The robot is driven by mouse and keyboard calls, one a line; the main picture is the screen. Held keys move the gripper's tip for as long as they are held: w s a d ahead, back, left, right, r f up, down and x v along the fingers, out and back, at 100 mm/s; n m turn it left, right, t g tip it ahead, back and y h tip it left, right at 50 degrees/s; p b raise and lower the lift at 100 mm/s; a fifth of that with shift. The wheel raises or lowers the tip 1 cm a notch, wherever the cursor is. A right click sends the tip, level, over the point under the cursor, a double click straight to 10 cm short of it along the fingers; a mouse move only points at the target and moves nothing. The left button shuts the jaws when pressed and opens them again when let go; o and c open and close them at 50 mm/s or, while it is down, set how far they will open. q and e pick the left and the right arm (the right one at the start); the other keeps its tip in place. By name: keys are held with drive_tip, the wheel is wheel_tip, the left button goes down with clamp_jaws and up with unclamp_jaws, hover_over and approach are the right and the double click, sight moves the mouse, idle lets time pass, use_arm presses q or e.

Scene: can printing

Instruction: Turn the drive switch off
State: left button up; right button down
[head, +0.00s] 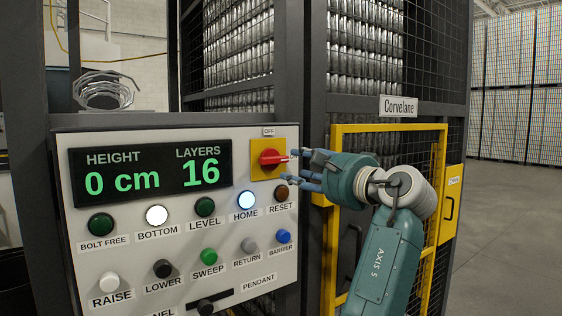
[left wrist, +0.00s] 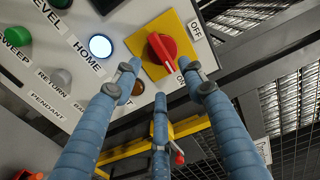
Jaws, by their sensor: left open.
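The drive switch is a red rotary handle (head: 271,158) on a yellow plate (head: 257,172) at the upper right of the control panel. The handle lies level and points right, away from the OFF label (head: 268,131) above it. In the left wrist view the red handle (left wrist: 161,49) shows just beyond my fingertips, with a second label partly hidden beside its tip. My left gripper (head: 293,169) is open, its blue fingers spread at the handle's right side. I cannot tell whether a finger touches the handle. My right gripper is not in view.
The panel's display (head: 152,172) reads HEIGHT 0 cm, LAYERS 16. Buttons, including the lit HOME (head: 247,200) and BOTTOM (head: 157,215), sit close below the switch. A yellow-framed mesh gate (head: 390,128) stands behind my arm. Open floor (head: 505,225) lies to the right.

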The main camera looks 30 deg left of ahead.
sight(277, 163)
use_arm(q)
drive_tip(key=p+x, duration=0.2)
drive_tip(key=x, duration=0.4)
drive_tip(key=shift+a+r, duration=0.15)
drive_tip(key=shift+a, duration=0.05)
drive_tip(key=shift+p+x, duration=0.3)
drive_tip(key=shift+x, duration=0.5)
drive_tip(key=shift+c, duration=0.5)
clamp_jaws()
